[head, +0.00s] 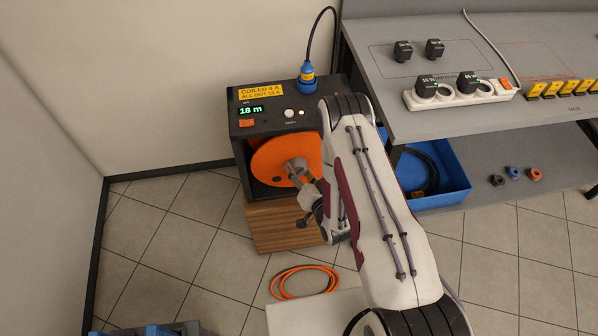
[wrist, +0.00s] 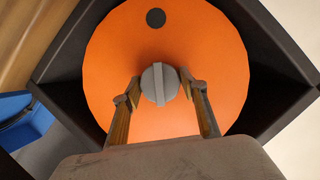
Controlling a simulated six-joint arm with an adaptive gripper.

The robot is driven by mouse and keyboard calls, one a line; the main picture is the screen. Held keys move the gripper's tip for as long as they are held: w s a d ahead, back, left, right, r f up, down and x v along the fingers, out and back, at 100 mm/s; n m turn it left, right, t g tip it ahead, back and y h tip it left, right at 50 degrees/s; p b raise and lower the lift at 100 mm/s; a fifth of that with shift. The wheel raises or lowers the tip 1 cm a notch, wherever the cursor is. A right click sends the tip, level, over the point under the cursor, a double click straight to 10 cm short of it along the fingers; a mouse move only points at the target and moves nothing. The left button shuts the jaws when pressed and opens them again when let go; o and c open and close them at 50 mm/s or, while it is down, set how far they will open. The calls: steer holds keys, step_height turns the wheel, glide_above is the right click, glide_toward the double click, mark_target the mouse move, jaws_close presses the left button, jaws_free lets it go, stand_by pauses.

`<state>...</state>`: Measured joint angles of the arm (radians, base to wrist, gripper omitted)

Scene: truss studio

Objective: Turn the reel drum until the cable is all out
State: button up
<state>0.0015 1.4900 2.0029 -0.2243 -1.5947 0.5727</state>
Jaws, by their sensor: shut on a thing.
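The orange reel drum (head: 270,160) sits in a dark housing (head: 240,150) on a wooden base at the left. Its round face fills the wrist view (wrist: 110,60), with a dark round spot (wrist: 156,18) near the top. My gripper (wrist: 159,84) is shut on the grey knob (wrist: 159,72) at the drum's centre, one finger on each side. The knob's ridge is near upright in the wrist view. The housing display (head: 251,110) reads 18 m. Orange cable (head: 290,284) lies in loose coils on the floor below. My arm hides the drum's right side in the head view.
A blue plug (head: 307,75) stands in the housing top beside a yellow label (head: 261,90). The grey bench (head: 450,60) on the right carries a white power strip (head: 450,95). A blue bin (head: 455,175) is on the lower shelf. Tiled floor is open at left.

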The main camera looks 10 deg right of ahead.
steer(key=m+y, duration=0.1)
steer(key=m, duration=0.1)
steer(key=shift+m+t+y, duration=0.3)
stand_by(0.4)
steer(key=o, duration=1.6)
steer(key=shift+s, duration=0.15)
steer(key=shift+v, duration=5.9)
steer(key=shift+f, duration=0.1)
